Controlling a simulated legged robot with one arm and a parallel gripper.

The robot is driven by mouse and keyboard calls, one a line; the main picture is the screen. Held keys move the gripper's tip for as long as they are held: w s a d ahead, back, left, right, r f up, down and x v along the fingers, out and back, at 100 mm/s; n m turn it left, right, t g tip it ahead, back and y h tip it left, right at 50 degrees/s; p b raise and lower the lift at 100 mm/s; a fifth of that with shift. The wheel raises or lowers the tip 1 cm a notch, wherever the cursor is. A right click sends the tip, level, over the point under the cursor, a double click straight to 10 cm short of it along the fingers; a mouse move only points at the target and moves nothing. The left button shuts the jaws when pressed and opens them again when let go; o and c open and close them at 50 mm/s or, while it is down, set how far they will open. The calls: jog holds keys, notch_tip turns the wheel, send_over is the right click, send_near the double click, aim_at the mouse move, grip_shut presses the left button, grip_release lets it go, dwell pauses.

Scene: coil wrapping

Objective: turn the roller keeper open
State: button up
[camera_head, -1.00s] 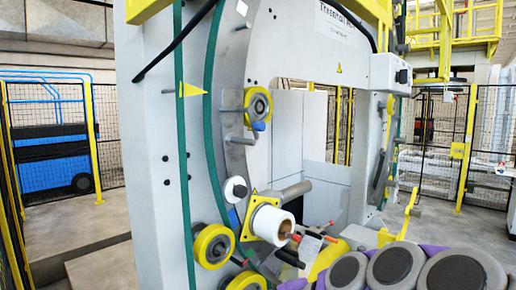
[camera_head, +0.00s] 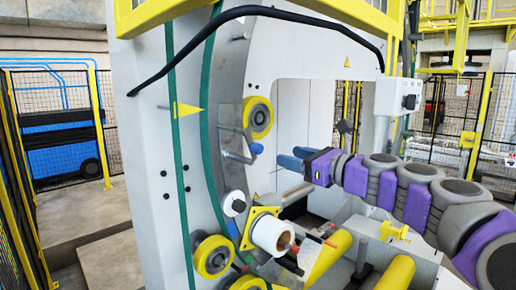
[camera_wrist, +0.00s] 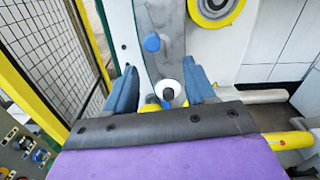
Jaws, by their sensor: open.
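My gripper (camera_head: 290,157) reaches in from the right in the head view, in front of the machine's ring. Its two blue fingers are apart and empty; they also show in the wrist view (camera_wrist: 159,68). Below and left of it, a white film roll (camera_head: 270,235) sits on a yellow plate (camera_head: 250,222), with red-tipped parts (camera_head: 296,249) at its outer end. A small white roller with a dark centre (camera_head: 234,204) is up and left of the roll. In the wrist view, a white round part with a dark centre (camera_wrist: 168,92) shows between the fingers. I cannot tell which part is the keeper.
A blue knob (camera_head: 256,148) and a yellow-rimmed roller (camera_head: 258,118) stick out from the ring. Another yellow roller (camera_head: 212,256) is lower left. A grey bar (camera_head: 287,195) and yellow cylinders (camera_head: 330,257) lie below my arm. Mesh fences stand at both sides.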

aim_at(261, 151)
jog(key=x, duration=0.4)
jog(key=s+a+x, duration=0.1)
jog(key=x, duration=0.7)
jog(key=shift+s+a+f, duration=0.1)
jog(key=shift+a+f, duration=0.05)
jog(key=shift+a, duration=0.35)
jog(key=shift+w+d, duration=0.1)
jog(key=shift+w, duration=0.15)
jog(key=shift+w+d, duration=0.15)
jog(key=shift+d, duration=0.75)
jog(key=shift+a, duration=0.55)
jog(key=shift+c, duration=0.6)
jog(key=shift+a, duration=0.6)
jog(key=c, duration=0.3)
jog(key=shift+w, duration=0.1)
jog(key=shift+c, duration=0.7)
jog(key=shift+w+d, duration=0.1)
jog(key=shift+d, duration=0.25)
jog(key=c, duration=0.3)
grip_shut()
